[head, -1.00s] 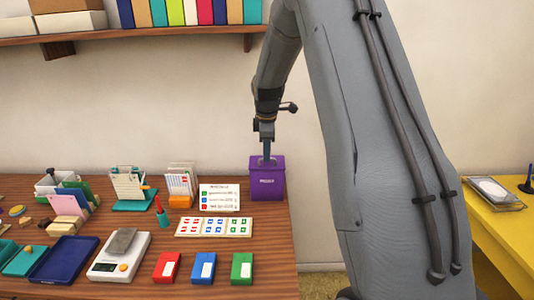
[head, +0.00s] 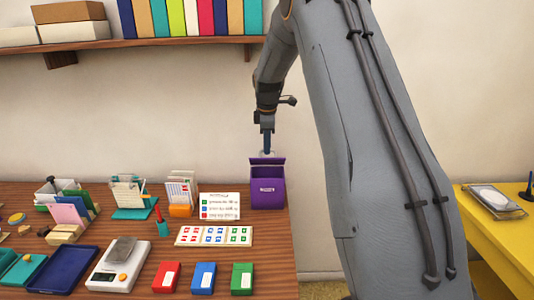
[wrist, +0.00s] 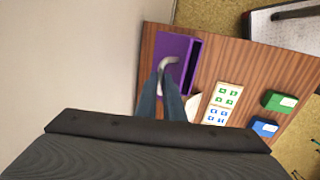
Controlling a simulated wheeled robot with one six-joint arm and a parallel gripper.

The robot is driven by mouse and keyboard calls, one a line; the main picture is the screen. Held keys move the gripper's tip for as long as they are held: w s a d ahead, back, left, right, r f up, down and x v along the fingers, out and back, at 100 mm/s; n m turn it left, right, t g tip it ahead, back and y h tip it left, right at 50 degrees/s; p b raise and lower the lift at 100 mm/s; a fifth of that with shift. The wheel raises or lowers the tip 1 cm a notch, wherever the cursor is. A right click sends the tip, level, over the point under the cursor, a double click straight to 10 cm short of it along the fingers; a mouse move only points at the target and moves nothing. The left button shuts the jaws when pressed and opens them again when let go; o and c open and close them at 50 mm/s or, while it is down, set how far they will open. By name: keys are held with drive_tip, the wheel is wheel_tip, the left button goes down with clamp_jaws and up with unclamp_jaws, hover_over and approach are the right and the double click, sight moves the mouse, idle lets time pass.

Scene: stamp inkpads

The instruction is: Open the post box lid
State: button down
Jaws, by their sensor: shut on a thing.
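The purple post box (head: 268,192) stands at the right end of the wooden table, against the wall. Its lid (head: 267,161) is tilted up at the back, with a dark gap showing under it. My gripper (head: 267,150) is above the box and shut on the pale lid handle. In the wrist view, the blue fingers (wrist: 170,98) close on the curved, light handle (wrist: 169,68) on the purple lid. The dark opening (wrist: 192,66) of the box shows beside the lid. The inside of the box is hidden.
A card with coloured lines (head: 219,206) and a stamped sheet (head: 213,236) are left of the box. Red, blue and green inkpads (head: 241,279) line the front. A shelf (head: 150,46) hangs above. A yellow table (head: 490,230) is at right.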

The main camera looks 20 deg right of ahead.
drive_tip(key=w, duration=0.1)
drive_tip(key=w+d, duration=0.1)
drive_tip(key=w+b, duration=0.1)
drive_tip(key=shift+d+f, duration=0.2)
drive_tip(key=shift+f, duration=0.15)
drive_tip(key=shift+w+d+f+b, duration=0.1)
drive_tip(key=shift+w+d+b, duration=0.25)
drive_tip(key=shift+w, duration=0.5)
drive_tip(key=shift+w+d+f+b, duration=0.1)
drive_tip(key=shift+w+d+b, duration=0.25)
drive_tip(key=shift+w, duration=0.45)
drive_tip(key=shift+w+r, duration=0.1)
drive_tip(key=shift+r, duration=0.1)
drive_tip(key=c, duration=1.9)
unclamp_jaws()
